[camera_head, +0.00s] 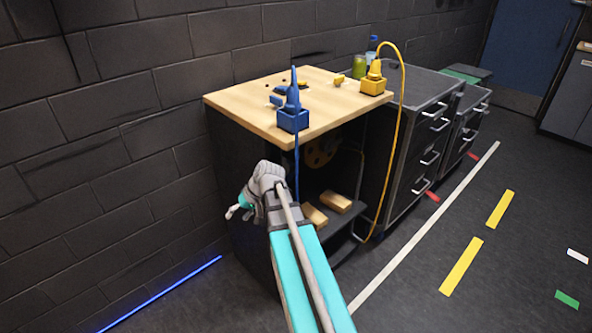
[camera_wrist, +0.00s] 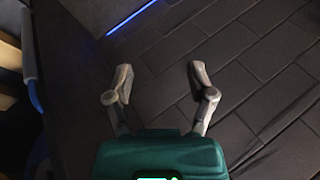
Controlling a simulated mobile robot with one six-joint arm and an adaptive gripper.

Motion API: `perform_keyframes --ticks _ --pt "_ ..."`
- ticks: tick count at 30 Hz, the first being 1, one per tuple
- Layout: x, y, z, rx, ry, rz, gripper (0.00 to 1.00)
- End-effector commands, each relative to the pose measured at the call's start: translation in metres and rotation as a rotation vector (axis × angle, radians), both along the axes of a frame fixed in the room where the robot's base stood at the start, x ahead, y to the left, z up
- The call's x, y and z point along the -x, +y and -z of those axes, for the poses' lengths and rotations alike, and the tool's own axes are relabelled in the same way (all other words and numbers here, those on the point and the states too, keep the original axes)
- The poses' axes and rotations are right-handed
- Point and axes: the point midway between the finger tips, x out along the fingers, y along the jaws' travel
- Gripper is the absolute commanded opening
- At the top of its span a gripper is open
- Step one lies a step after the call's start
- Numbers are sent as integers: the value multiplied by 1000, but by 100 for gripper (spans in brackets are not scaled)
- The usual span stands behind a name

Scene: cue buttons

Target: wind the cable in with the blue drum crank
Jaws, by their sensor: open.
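The blue drum crank (camera_head: 293,116) appears to be the blue block with an upright tapered part at the front edge of the wooden cabinet top (camera_head: 247,98). A blue cable (camera_head: 297,165) hangs from it down the cabinet's front; its lower end is hidden behind my arm. My gripper (camera_head: 232,213) is left of the cabinet, below the top's level and well apart from the blue crank. In the wrist view my gripper (camera_wrist: 160,75) has its two fingers spread, with nothing between them. It faces dark bricks; the crank is not recognisable there.
A similar yellow unit (camera_head: 373,84) stands further right, with a yellow cable (camera_head: 397,140) looping down to the floor. Small blue pieces (camera_head: 277,101) lie behind the blue crank. Wooden blocks (camera_head: 337,203) lie in the open cabinet.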

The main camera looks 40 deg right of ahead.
Motion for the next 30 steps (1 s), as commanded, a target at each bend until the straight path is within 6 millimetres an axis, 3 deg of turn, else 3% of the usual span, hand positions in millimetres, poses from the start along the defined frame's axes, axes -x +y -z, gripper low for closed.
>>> perform_keyframes --ticks 1,4,14,24,30 --pt "-5 -18 7 -28 -25 24 71" --pt "-10 -46 3 -80 -78 62 71" --pt "-11 -148 -23 -228 -279 191 71" --pt "13 -262 -55 -330 -516 332 71" --pt "33 -313 -71 -359 -629 393 71"
